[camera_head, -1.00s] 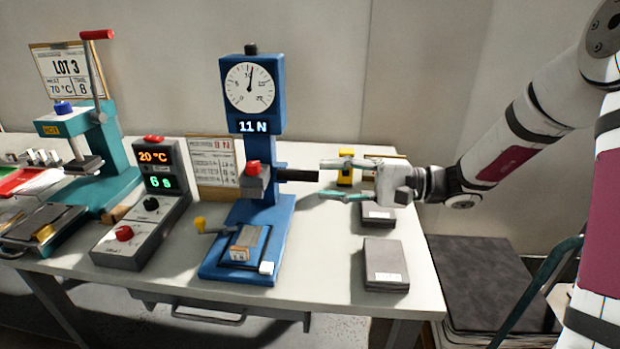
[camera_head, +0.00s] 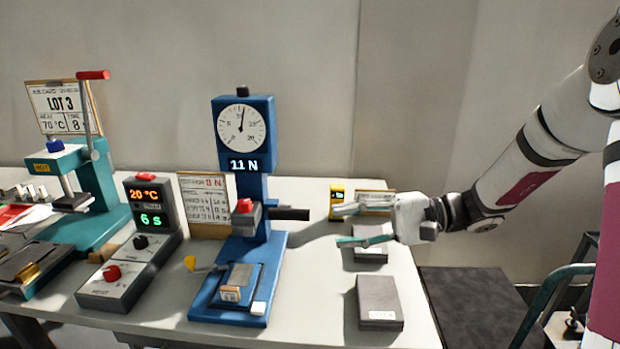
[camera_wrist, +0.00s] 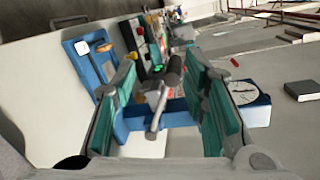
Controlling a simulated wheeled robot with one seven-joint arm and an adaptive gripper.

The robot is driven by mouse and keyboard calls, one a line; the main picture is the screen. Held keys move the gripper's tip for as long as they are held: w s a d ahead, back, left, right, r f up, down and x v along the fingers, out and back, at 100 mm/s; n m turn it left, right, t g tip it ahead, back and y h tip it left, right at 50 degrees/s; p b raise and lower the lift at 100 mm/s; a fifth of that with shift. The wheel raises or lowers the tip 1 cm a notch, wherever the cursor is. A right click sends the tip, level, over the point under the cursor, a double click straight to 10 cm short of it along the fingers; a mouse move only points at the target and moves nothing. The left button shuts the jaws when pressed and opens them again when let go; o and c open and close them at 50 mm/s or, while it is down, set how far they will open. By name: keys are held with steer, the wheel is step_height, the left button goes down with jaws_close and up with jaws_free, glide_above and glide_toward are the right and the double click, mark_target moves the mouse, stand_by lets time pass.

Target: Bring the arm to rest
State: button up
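My gripper (camera_head: 345,225) is at the right of the table, pointing left, with its two teal-padded fingers spread apart and nothing between them. It hangs beside the blue force tester (camera_head: 262,210), apart from the dark handle (camera_head: 289,214) that sticks out of the tester's right side. The tester's dial stands over a display reading 11 N. In the wrist view the open fingers (camera_wrist: 165,110) frame the handle and the tester's blue column (camera_wrist: 180,115) beyond them. My arm reaches in from the upper right.
Two grey boxes (camera_head: 379,300) lie on the table (camera_head: 320,320) below and behind my gripper. A yellow device (camera_head: 337,202) stands behind it. A control box (camera_head: 130,255) showing 20 °C and 6 s and a teal press (camera_head: 85,185) stand at the left.

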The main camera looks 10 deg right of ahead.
steer(key=s+a+r+n+g+h+p, duration=0.1)
steer(key=s+r+n+g+h+p, duration=0.15)
steer(key=s+h, duration=0.45)
steer(key=s+a+r+n+g+h+p, duration=0.1)
steer(key=s+r+h+p, duration=0.15)
steer(key=s, duration=0.85)
steer(key=s+d+r+n+t+h+p, duration=0.1)
steer(key=s+d+r+t+h+p, duration=0.4)
steer(key=s, duration=0.5)
steer(key=d+r+t+h, duration=0.1)
steer(key=d+r+h, duration=0.1)
steer(key=d, duration=0.1)
steer(key=shift+s+d+r, duration=0.25)
steer(key=shift+s+r, duration=0.1)
steer(key=shift+s, duration=0.05)
